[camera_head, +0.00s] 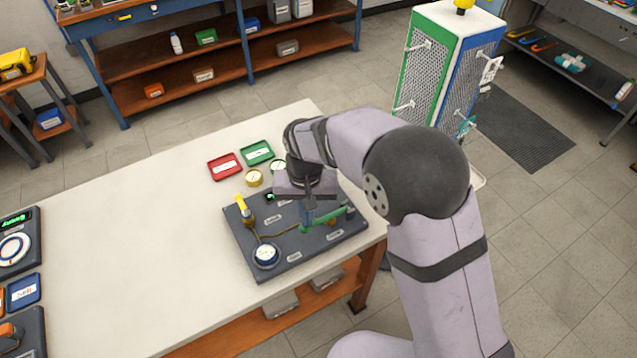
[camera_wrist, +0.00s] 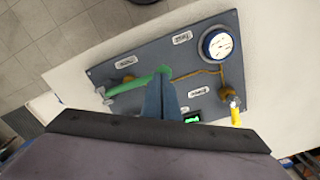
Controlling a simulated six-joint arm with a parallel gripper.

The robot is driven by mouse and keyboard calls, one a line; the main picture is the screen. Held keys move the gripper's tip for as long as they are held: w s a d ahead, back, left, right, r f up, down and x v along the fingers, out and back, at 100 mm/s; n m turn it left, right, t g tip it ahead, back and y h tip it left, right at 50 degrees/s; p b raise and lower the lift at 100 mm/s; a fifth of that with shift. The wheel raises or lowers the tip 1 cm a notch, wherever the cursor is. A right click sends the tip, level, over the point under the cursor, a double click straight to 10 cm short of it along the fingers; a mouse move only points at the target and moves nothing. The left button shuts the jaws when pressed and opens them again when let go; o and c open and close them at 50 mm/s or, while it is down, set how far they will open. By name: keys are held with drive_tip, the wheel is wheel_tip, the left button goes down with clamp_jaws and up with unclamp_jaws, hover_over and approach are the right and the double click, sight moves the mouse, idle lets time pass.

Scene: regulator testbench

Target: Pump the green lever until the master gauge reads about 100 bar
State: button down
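The dark test bench plate (camera_head: 285,265) lies on the white table's right end. The green lever (camera_head: 335,215) runs across its right part and also shows in the wrist view (camera_wrist: 130,84). A round white-faced gauge with a blue rim (camera_head: 265,254) sits at the plate's front left corner. It is large in the wrist view (camera_wrist: 217,45), but its reading is too small to make out. My gripper (camera_head: 307,222) points down beside the lever's left end. Its blue-grey fingers (camera_wrist: 160,78) look closed together. I cannot tell whether they touch the lever.
A small green-lit display (camera_wrist: 193,118) is near the fingers. Red (camera_head: 224,166) and green (camera_head: 257,152) trays and a loose yellow-rimmed gauge (camera_head: 254,178) lie behind the plate. The table's middle is clear.

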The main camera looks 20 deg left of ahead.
drive_tip(key=shift+f, duration=0.5)
drive_tip(key=shift+r, duration=0.15)
drive_tip(key=shift+r+p, duration=2.05)
drive_tip(key=shift+r, duration=0.55)
wheel_tip(320, 180, up, 6)
drive_tip(key=p, duration=0.5)
